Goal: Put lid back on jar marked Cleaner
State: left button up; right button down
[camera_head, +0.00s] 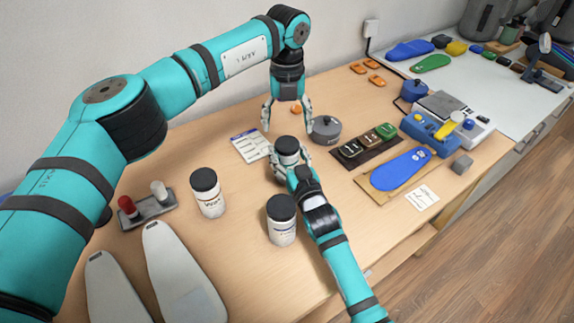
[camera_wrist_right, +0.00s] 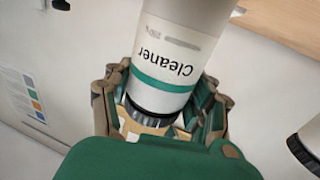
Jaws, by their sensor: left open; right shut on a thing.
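The jar marked Cleaner (camera_wrist_right: 165,65) is white with a green band. In the right wrist view its label reads upside down, and it sits between the fingers of my right gripper (camera_wrist_right: 160,118). In the head view my right gripper (camera_head: 289,162) is shut around this jar near the table's middle. A dark lid (camera_head: 287,145) shows on top of the jar; I cannot tell how firmly it sits. My left gripper (camera_head: 287,108) is open and empty, pointing down just above the lid, with its fingers apart.
Two other dark-lidded jars stand nearer, a white jar (camera_head: 207,193) and another (camera_head: 281,220). A grey pot (camera_head: 326,129) is close to my left gripper's right side. A printed card (camera_head: 250,146) lies left of the held jar. Blue insole (camera_head: 401,168) lies to the right.

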aim_at(287, 143)
pick_arm(q)
notch_tip(287, 143, up, 3)
jog(key=shift+f+n, duration=0.1)
jog(key=shift+n, duration=0.5)
jog(key=shift+f, duration=0.15)
jog(key=shift+f, duration=3.9)
jog(key=shift+c, duration=0.4)
jog(key=c, duration=1.1)
jog(key=m, duration=0.3)
jog(key=shift+c, duration=0.3)
